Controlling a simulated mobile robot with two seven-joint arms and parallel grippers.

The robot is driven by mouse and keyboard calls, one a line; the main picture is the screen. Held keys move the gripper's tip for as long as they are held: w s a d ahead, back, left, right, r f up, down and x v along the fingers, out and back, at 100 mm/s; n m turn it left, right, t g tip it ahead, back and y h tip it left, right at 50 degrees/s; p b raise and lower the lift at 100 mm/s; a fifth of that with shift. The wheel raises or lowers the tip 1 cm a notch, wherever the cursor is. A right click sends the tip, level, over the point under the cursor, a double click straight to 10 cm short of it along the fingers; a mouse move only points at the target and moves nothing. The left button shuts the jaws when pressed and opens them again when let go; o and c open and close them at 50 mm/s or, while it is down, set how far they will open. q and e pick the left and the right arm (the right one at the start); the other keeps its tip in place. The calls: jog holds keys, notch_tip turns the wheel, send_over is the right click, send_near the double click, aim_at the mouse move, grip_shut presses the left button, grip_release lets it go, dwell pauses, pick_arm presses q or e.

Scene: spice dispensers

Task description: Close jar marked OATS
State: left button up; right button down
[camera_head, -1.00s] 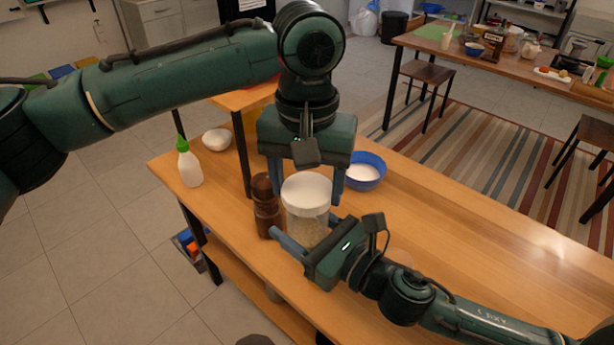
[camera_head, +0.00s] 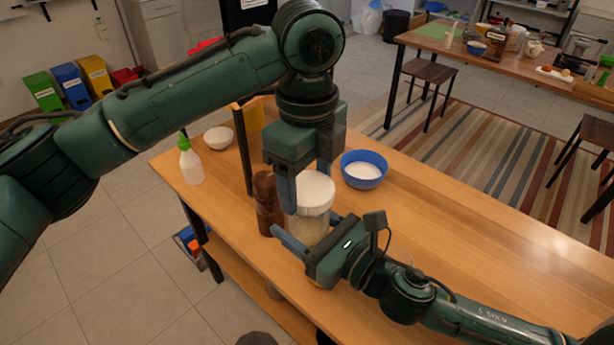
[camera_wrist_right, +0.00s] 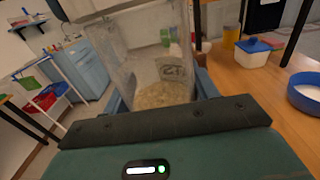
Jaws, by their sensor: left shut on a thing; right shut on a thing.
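The clear jar (camera_head: 309,229) stands on the wooden table with pale flakes low inside it. A dark marking shows on its glass in the right wrist view (camera_wrist_right: 172,72), too unclear to read fully. The white lid (camera_head: 316,192) sits at the jar's top; I cannot tell how tightly it is seated. My left gripper (camera_head: 306,196) points down from above and is shut on the lid, one finger on each side. My right gripper (camera_head: 304,245) comes in low from the right and is shut around the jar's body. The far finger is partly hidden.
A brown wooden grinder (camera_head: 267,203) stands close to the left of the jar. A blue bowl (camera_head: 363,171) with white contents is behind right. A green-capped bottle (camera_head: 190,163) and white bowl (camera_head: 218,138) are at the back left. The table's right side is clear.

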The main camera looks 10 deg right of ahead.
pick_arm(q)
jog(key=m, duration=0.6)
jog(key=shift+m, duration=0.4)
jog(key=m, duration=0.4)
jog(key=shift+d, duration=0.1)
jog(key=m, duration=0.6)
jog(key=shift+d+m, duration=0.1)
jog(key=shift+m, duration=0.2)
jog(key=m, duration=0.5)
jog(key=shift+m, duration=0.4)
jog(key=o, duration=1)
jog(key=shift+o, duration=0.2)
jog(key=shift+r, duration=2.25)
